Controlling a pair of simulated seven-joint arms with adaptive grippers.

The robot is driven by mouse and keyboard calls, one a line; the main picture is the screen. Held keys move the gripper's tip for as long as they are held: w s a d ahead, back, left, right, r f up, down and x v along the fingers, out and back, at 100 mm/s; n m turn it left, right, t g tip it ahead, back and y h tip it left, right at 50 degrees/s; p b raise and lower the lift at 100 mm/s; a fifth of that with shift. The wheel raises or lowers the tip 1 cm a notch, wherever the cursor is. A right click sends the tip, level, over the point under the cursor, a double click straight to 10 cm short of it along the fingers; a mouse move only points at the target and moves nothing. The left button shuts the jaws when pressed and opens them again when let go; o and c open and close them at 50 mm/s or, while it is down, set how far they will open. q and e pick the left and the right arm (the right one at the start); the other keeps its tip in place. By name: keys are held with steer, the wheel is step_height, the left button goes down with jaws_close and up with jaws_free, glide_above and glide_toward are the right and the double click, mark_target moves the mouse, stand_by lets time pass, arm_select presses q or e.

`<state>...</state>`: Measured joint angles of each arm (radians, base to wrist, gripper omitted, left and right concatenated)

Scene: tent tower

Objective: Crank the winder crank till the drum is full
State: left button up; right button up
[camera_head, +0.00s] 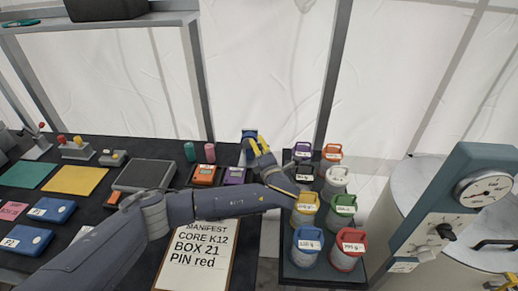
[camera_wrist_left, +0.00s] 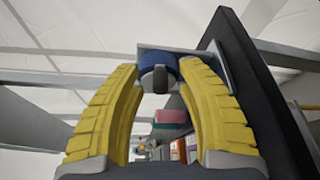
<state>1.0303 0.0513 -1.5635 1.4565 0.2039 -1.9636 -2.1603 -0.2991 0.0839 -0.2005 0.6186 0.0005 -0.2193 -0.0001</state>
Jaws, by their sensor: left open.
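The winder (camera_head: 249,134) stands at the back edge of the dark table, with a blue drum (camera_wrist_left: 158,64) and a grey metal bracket behind it. In the left wrist view, a dark rounded knob (camera_wrist_left: 160,80), apparently the crank's grip, stands in front of the drum. My left gripper (camera_head: 257,146) is open at the winder. Its two yellow fingers (camera_wrist_left: 158,95) are spread to either side of the knob, with visible gaps. In the head view the fingers partly cover the winder. How full the drum is cannot be told.
A dark tray of several lidded canisters (camera_head: 309,245) stands right of the table. A manifest clipboard (camera_head: 197,255) lies below my left arm. Orange and purple boxes (camera_head: 204,174) sit left of the winder. A gauge panel (camera_head: 460,205) stands at right.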

arm_select(q)
steer(key=v, duration=1.2)
